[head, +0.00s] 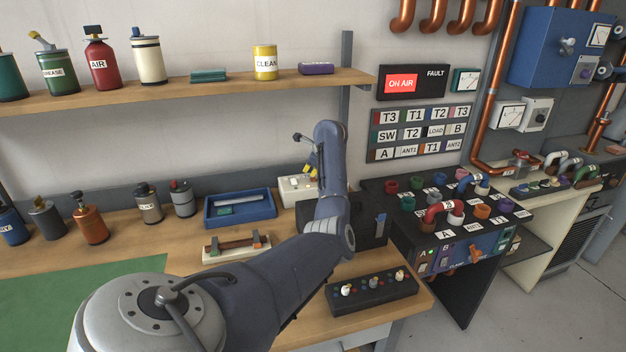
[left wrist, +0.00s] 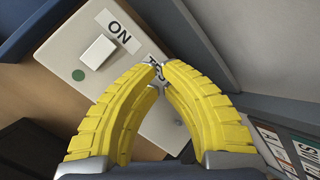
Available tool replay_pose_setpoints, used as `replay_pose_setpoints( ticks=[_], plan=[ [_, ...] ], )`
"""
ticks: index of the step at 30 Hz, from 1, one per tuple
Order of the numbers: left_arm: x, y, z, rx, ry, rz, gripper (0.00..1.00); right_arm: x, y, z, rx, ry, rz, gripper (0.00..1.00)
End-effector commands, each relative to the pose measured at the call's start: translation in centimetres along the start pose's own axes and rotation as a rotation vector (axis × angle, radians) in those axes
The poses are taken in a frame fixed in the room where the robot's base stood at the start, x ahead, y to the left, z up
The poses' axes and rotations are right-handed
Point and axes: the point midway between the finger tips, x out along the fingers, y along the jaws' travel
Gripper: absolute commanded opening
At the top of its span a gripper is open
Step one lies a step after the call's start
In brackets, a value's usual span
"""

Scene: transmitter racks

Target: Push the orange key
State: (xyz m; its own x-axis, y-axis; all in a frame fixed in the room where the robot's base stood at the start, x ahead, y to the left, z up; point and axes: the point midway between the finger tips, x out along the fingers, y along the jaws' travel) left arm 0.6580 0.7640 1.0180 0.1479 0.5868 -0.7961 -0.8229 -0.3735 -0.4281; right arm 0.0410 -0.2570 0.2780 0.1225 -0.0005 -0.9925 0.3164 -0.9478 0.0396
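I cannot make out an orange key in either view. My left gripper (head: 309,172) is at the back of the wooden bench, over a white box (head: 291,190) that my arm partly covers. In the left wrist view the yellow fingers of the left gripper (left wrist: 159,66) come together at their tips, with no object clearly held. They are in front of a white panel (left wrist: 145,118) with a white rocker switch (left wrist: 97,51), an "ON" label (left wrist: 119,31) and a green dot (left wrist: 78,75). The tips and fingers hide part of a second label. My right gripper is not in view.
A blue tray (head: 262,215) and a black box with knobs (head: 371,292) are on the bench. A shelf (head: 220,88) with cans runs above. A dark console with coloured ports (head: 460,225) stands at the right. A green mat (head: 60,300) lies at front left.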

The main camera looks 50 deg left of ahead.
Motion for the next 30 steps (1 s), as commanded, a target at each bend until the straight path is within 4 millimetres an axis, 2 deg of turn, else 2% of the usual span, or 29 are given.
replay_pose_setpoints(
  ticks=[5,21,30],
  plan=[
    [-0.2,-0.1,0.1,0.000,0.000,-0.001,0.00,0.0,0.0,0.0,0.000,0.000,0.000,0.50],
    [-3.6,-2.0,1.9,0.000,0.002,-0.001,0.00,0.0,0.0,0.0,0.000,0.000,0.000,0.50],
    [-4.7,-2.6,2.5,0.000,0.001,0.000,0.00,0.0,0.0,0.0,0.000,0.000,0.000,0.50]
  ],
)
